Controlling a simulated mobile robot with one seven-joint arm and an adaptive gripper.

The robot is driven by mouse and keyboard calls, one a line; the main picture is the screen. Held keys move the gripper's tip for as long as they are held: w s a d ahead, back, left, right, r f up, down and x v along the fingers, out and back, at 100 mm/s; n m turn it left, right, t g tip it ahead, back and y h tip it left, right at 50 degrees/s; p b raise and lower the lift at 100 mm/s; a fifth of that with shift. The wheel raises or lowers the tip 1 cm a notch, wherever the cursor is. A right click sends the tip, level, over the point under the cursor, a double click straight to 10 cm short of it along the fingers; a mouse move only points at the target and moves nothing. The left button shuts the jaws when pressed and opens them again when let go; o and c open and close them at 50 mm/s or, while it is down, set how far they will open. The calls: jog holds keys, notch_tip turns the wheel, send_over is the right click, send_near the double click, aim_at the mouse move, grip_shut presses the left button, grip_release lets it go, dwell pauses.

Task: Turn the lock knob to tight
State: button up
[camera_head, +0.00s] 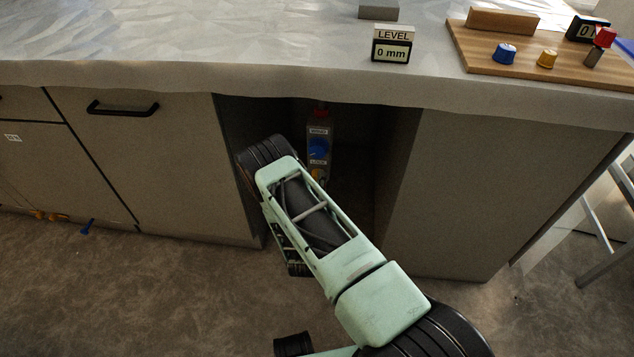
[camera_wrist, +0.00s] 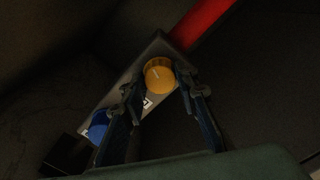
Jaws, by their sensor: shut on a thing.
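A grey control box (camera_head: 318,131) stands in the dark open bay under the counter. It carries a blue knob (camera_head: 317,150) with small labels above and below it; the lower one seems to read LOCK. Below that label is a yellow knob (camera_head: 317,174), partly hidden by my arm. In the wrist view the yellow knob (camera_wrist: 158,75) sits between the fingertips of my gripper (camera_wrist: 162,84), which is shut on it. A pale pointer line shows on its face. The blue knob (camera_wrist: 98,127) is at lower left. In the head view my arm hides the fingers.
Cabinet panels (camera_head: 160,160) flank the narrow bay on both sides. On the counter (camera_head: 220,45) stand a LEVEL display (camera_head: 391,44) reading 0 mm, a grey block (camera_head: 378,12) and a wooden board (camera_head: 500,58) with small knobs. A red part (camera_wrist: 198,24) adjoins the box.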

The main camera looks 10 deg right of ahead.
jog(key=shift+m, duration=1.1)
jog(key=o, duration=1.1)
jog(key=shift+o, duration=0.2)
jog(key=shift+s, duration=0.1)
jog(key=v, duration=0.7)
jog(key=shift+s, duration=0.2)
jog(key=shift+a, duration=0.1)
